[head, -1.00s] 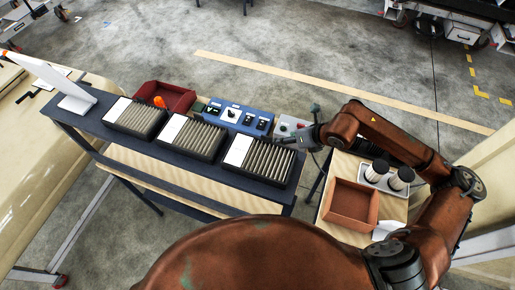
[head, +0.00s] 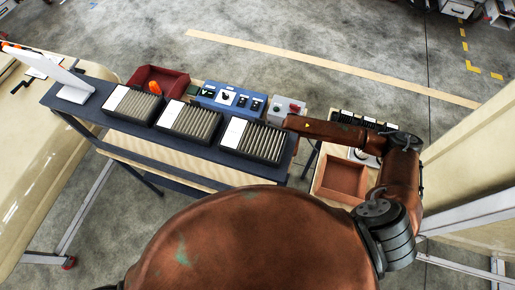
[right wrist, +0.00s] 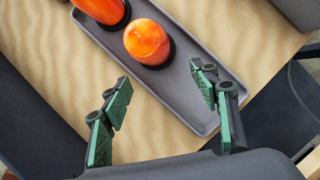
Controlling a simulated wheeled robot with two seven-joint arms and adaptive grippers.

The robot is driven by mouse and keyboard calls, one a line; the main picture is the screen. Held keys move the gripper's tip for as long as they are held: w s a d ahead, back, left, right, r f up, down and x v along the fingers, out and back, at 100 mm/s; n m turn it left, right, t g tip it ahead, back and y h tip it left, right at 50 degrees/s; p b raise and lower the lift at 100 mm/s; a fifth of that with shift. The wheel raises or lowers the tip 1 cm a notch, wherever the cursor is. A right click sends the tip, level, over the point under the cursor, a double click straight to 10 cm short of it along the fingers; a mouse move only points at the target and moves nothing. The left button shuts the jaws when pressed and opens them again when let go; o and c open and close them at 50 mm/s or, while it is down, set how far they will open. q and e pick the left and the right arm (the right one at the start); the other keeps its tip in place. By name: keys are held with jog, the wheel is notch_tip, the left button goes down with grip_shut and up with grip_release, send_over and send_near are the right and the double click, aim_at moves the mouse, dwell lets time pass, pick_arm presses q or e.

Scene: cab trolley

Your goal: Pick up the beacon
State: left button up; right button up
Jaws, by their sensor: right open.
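Two orange domed beacons with black bases stand in a long grey tray (right wrist: 185,65) in the right wrist view. The nearer beacon (right wrist: 148,42) is at top centre; the other beacon (right wrist: 103,8) is cut off by the top edge. My right gripper (right wrist: 162,80) is open and empty, its green-padded fingers apart. The nearer beacon lies ahead of the gap between the fingertips, not between the pads. In the head view my right arm reaches left over the bench end; its gripper and these beacons cannot be made out there. My left gripper is in neither current view.
A dark bench (head: 78,110) carries several slotted racks, and a red bin (head: 178,80) with an orange item sits behind it. A blue switch panel (head: 228,97) and a grey button box (head: 288,108) stand beyond. A brown open box (head: 342,178) is at right.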

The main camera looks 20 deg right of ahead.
jog(key=shift+w+a+r+p, duration=0.1)
jog(key=shift+w+a+p, duration=0.2)
jog(key=shift+w, duration=0.35)
jog(key=shift+w+a+p, duration=0.15)
jog(key=shift+w+a, duration=0.2)
jog(key=shift+w, duration=0.25)
jog(key=x, duration=0.3)
jog(key=shift+w+a+r, duration=0.1)
jog(key=shift+w+a, duration=0.05)
jog(key=shift+w, duration=0.05)
jog(key=shift+f, duration=0.2)
jog(key=shift+c, duration=0.4)
jog(key=c, duration=1.3)
